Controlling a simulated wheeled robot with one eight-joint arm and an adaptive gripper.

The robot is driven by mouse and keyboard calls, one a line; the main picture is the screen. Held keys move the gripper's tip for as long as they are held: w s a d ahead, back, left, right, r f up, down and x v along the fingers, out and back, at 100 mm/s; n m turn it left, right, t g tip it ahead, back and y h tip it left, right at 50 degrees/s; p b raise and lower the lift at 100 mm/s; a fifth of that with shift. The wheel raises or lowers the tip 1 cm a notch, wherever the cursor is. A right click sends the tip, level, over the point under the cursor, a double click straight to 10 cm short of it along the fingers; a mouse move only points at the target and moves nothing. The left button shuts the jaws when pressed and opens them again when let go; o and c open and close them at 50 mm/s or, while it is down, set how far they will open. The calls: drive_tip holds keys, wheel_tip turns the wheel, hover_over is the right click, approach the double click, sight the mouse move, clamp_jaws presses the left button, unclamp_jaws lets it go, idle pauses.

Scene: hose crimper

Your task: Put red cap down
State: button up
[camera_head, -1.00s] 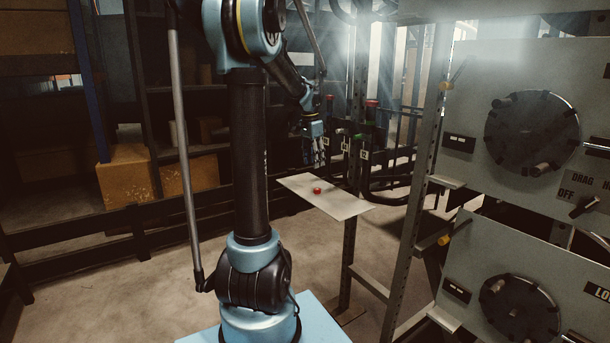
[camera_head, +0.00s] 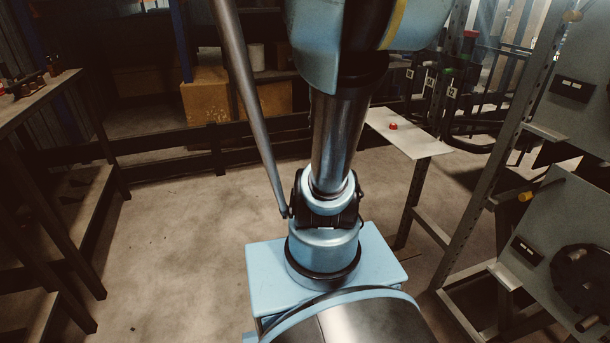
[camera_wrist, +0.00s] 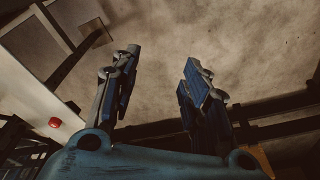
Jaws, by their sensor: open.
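The small red cap (camera_head: 393,126) lies on a pale flat shelf plate (camera_head: 425,147) right of my arm in the head view. In the wrist view the red cap (camera_wrist: 55,122) shows at the left on the plate (camera_wrist: 25,87), beside and apart from my gripper. My gripper (camera_wrist: 163,75) is open, with nothing between its two blue fingers and only bare floor beyond them. In the head view my gripper is out of sight.
A grey panel rack (camera_head: 575,225) with round dials stands at the right. A workbench (camera_head: 40,100) stands at the far left. Cardboard boxes (camera_head: 206,103) sit on shelving behind a dark rail. The floor (camera_head: 180,225) at the left is clear.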

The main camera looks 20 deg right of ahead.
drive_tip(key=s+a+f+n, duration=0.6)
drive_tip(key=s+a+f, duration=0.2)
drive_tip(key=s+f, duration=0.1)
drive_tip(key=shift+s+a+f+t+y, duration=0.3)
drive_tip(key=shift+s+f+y, duration=0.1)
drive_tip(key=shift+s, duration=0.15)
